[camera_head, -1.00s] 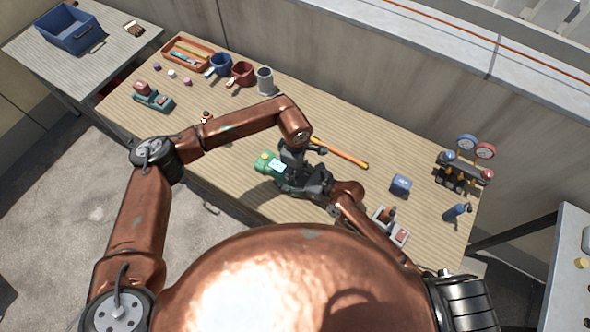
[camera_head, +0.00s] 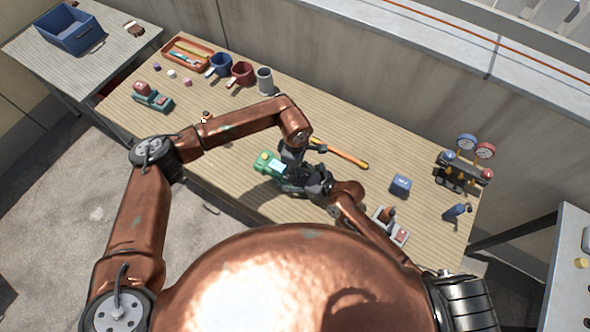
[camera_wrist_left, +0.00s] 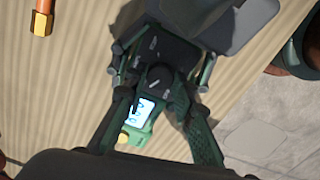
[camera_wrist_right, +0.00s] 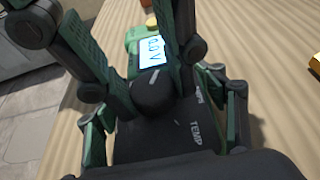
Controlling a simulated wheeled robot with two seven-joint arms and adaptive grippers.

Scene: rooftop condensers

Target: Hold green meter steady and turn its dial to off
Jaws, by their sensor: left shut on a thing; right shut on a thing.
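The green meter (camera_head: 268,163) is near the front middle of the bench. Its lit screen also shows in the left wrist view (camera_wrist_left: 140,112) and reads upright in the right wrist view (camera_wrist_right: 151,52). My left gripper (camera_wrist_left: 155,88) reaches down over the meter, with its fingers shut on either side of the round black dial (camera_wrist_right: 153,92). My right gripper (camera_wrist_right: 165,115) comes from the meter's dark end and is shut on its body below the dial. White lettering, including "TEMP", shows on the dark face. I cannot tell the dial's setting. In the head view the grippers hide most of the meter.
An orange-handled tool (camera_head: 345,154) lies just behind the grippers. Mugs (camera_head: 241,73) and an orange tray (camera_head: 190,57) sit far left. The bench middle-left is mostly clear.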

